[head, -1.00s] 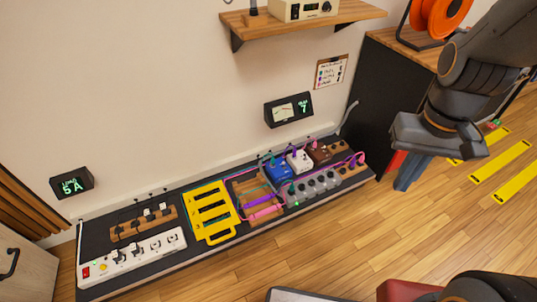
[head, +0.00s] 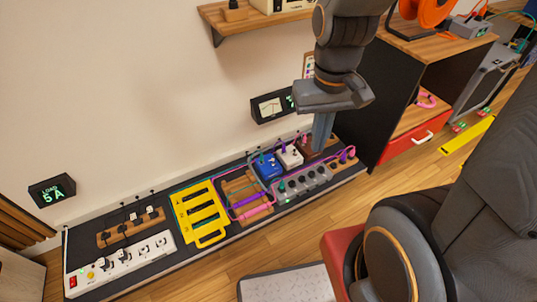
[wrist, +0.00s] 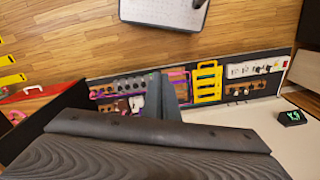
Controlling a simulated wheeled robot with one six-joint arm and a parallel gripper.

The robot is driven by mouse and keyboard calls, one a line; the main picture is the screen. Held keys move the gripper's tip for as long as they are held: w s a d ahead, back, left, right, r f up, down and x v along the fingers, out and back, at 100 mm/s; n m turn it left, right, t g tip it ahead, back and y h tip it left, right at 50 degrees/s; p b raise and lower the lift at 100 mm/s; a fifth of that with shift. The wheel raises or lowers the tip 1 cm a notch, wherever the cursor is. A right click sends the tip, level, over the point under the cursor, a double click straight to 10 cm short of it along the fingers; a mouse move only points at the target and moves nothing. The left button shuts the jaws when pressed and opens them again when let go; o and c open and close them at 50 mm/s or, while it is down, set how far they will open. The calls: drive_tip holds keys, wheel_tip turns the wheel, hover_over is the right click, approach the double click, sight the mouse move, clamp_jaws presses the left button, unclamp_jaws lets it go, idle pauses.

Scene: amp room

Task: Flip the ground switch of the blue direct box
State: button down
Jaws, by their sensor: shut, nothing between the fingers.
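The blue direct box (head: 267,166) sits among pedals and cables toward the right end of the long black floor board. A white box (head: 290,156) stands just right of it. The blue box's ground switch is too small to make out. My gripper (head: 321,148) is shut and empty, pointing down. In the head view its fingertips overlap the board's right end, right of the blue and white boxes; how high they are above it I cannot tell. In the wrist view my gripper (wrist: 168,92) covers part of the pedal area, and I cannot make out the blue box there.
A yellow rack (head: 195,208) and a white power strip (head: 118,262) are further left. A black cabinet (head: 385,95) stands right of the board.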

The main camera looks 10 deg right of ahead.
drive_tip(key=w+f+m+t+b, duration=0.1)
drive_tip(key=w+f+b, duration=0.7)
drive_tip(key=w+f, duration=0.45)
drive_tip(key=w+f+b, duration=0.7)
drive_tip(key=w+f, duration=0.2)
drive_tip(key=w, duration=0.7)
drive_tip(key=w+f+m+b, duration=0.1)
drive_tip(key=w+f+b, duration=0.7)
drive_tip(key=f, duration=0.8)
drive_tip(key=w+f+t+h+b, duration=0.1)
drive_tip(key=w+f+b, duration=0.6)
drive_tip(key=w+f, duration=0.8)
drive_tip(key=shift+w+d+f+m+h+b, duration=0.2)
drive_tip(key=shift+w+f+m+h+b, duration=0.15)
drive_tip(key=shift+f, duration=0.4)
drive_tip(key=shift+s+f, duration=0.1)
drive_tip(key=b+x, duration=0.3)
drive_tip(key=x, duration=0.7)
drive_tip(key=shift+f+b, duration=0.1)
drive_tip(key=shift+b, duration=0.3)
drive_tip(key=shift+s+a+r, duration=0.2)
drive_tip(key=shift+s, duration=0.4)
drive_tip(key=shift+s+a+r, duration=0.15)
drive_tip(key=shift+s+a, duration=0.1)
drive_tip(key=shift+s, duration=0.35)
drive_tip(key=shift+s+a+r, duration=0.1)
drive_tip(key=shift+s+a, duration=0.05)
drive_tip(key=shift+s, duration=0.55)
